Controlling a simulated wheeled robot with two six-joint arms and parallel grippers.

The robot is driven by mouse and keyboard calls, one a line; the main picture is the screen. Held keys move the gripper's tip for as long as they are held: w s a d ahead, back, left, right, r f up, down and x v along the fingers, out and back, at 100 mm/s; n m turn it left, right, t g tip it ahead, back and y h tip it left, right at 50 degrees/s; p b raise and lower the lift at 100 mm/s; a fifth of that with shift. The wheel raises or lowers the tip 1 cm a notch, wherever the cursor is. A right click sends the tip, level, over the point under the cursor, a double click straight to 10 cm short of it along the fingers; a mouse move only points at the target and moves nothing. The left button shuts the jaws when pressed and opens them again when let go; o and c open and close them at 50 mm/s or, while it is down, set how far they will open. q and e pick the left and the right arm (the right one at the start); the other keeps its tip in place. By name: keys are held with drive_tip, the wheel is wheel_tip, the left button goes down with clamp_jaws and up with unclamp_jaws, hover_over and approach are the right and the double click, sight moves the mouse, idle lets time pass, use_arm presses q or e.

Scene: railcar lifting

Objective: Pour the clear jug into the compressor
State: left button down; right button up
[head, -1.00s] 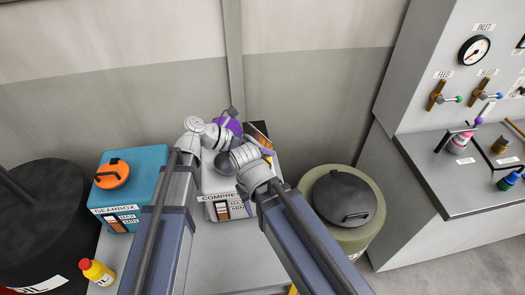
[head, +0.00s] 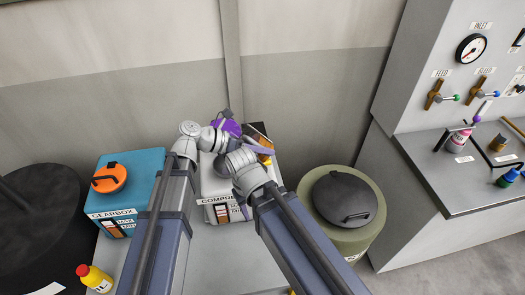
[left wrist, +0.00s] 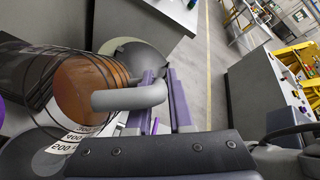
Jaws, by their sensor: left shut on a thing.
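The compressor (head: 211,183) is a white box with a level gauge on its front. It stands on the grey bench at mid picture, partly behind my arms. The clear jug (left wrist: 88,90) with brown liquid fills the left of the left wrist view, and its brown body also shows above the compressor's right back in the head view (head: 258,138). My left gripper (left wrist: 163,97) is shut on the jug's grey handle. I cannot tell whether liquid is running out. The compressor's opening is hidden. My right arm crosses in front of the compressor, and its gripper's jaws cannot be made out.
A black drum (head: 45,215) stands far left, an olive drum (head: 365,235) right. A valve panel with a shelf (head: 465,185) is farther right.

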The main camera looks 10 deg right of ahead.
use_arm(q)
drive_tip(key=shift+w+a+r+h+b, duration=0.1)
drive_tip(key=shift+a+r+h+b, duration=0.15)
drive_tip(key=shift+h+b, duration=0.8)
use_arm(e)
drive_tip(key=shift+w+a+f, duration=0.1)
drive_tip(key=shift+a+f, duration=0.2)
drive_tip(key=shift+f, duration=0.4)
drive_tip(key=shift+a+f, duration=0.3)
drive_tip(key=shift+f, duration=0.35)
